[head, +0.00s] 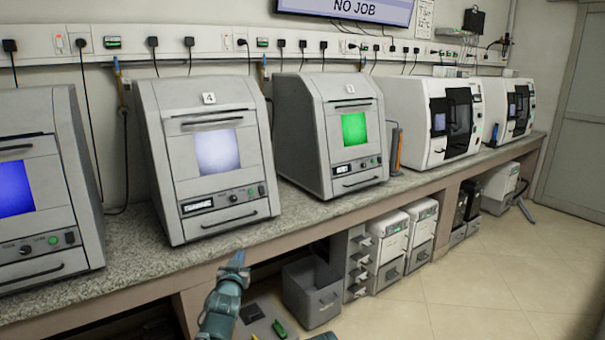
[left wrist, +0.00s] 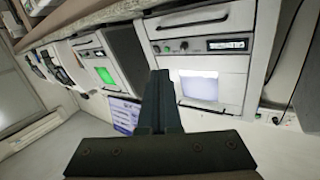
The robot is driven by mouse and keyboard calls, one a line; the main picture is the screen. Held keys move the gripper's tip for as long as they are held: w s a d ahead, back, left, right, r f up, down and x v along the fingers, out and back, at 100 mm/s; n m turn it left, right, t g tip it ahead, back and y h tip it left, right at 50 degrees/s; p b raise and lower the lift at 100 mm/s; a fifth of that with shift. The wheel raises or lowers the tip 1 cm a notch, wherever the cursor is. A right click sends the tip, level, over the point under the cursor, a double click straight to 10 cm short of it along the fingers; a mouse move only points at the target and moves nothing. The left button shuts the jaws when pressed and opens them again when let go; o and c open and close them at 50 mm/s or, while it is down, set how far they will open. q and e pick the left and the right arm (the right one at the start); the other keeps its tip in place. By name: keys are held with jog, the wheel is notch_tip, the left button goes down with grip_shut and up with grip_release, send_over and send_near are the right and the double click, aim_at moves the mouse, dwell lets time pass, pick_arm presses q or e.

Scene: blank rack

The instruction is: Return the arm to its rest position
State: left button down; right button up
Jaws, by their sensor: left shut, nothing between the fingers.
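My left gripper (head: 238,259) shows low in the head view, in front of the counter edge and below machine number 4 (head: 150,120). Its fingers are shut with nothing between them. The left wrist view shows the closed fingers (left wrist: 160,85) pointing toward the machines, which appear upside down there. The gripper is apart from the machines. My right gripper is not in view.
A speckled counter (head: 125,240) carries several grey machines, including one with a green window (head: 354,128), and white machines (head: 420,110) farther right. A grey bin (head: 310,290) and small white units stand under the counter. Tiled floor (head: 490,290) at right is clear.

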pick_arm(q)
jog(key=s+d+f+m+g+p, duration=0.1)
jog(key=s+d+f+g+p, duration=0.1)
jog(key=s+d+g+p, duration=0.4)
jog(key=s+d+f+g+p, duration=0.2)
jog(key=s+d+g+p, duration=0.15)
jog(key=s, duration=0.45)
jog(key=s+d+r+m+g+p, duration=0.1)
jog(key=s+g+p, duration=0.5)
jog(key=s, duration=1.3)
jog(key=shift+d+r+m+g+y+p, duration=0.15)
jog(key=shift+d+m+g+y+p, duration=0.15)
jog(key=shift+d+m+g, duration=0.4)
dwell(2.5)
